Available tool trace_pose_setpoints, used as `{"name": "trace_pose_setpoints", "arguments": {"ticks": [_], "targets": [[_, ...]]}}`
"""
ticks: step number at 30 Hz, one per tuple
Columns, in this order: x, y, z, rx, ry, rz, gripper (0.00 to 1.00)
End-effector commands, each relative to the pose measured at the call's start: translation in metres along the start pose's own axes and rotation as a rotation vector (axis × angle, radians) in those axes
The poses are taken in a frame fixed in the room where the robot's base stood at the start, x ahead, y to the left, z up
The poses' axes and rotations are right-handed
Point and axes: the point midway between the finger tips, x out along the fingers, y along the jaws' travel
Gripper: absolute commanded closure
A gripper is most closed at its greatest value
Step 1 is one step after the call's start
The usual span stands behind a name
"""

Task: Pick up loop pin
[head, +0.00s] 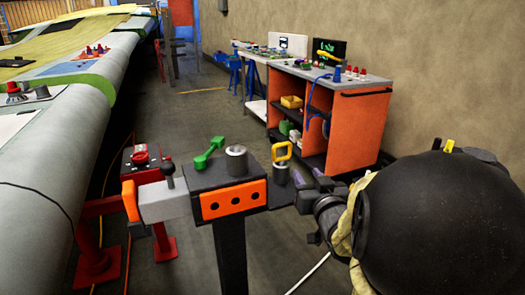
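The loop pin (282,151), with a yellow-orange loop handle, stands upright at the right end of a dark stand top. Its lower part sits at a grey cylindrical piece (281,173); I cannot tell how far it goes in. My gripper (308,179) is just right of the loop pin, at about the height of the stand top, its fingers pointing toward the upper left. The two fingertips look apart, with nothing seen between them. The gripper does not appear to touch the pin. The large black arm link behind it hides part of the right side.
On the stand are a metal cylinder (236,160), a green dumbbell-shaped piece (209,153) and a grey vise-like block (164,201) at left. An orange panel (233,200) fronts the stand. An orange workbench (352,132) stands behind; a long wing (60,130) fills the left.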

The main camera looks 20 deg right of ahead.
Motion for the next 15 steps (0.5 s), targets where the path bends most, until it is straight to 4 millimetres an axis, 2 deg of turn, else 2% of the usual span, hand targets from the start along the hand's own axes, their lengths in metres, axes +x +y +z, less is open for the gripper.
{"name": "trace_pose_setpoints", "arguments": {"ticks": [3,15], "targets": [[0.015,-0.001,-0.002,0.004,-0.003,-0.003,0.63],[0.027,-0.001,-0.003,0.008,-0.004,-0.014,0.63]]}}
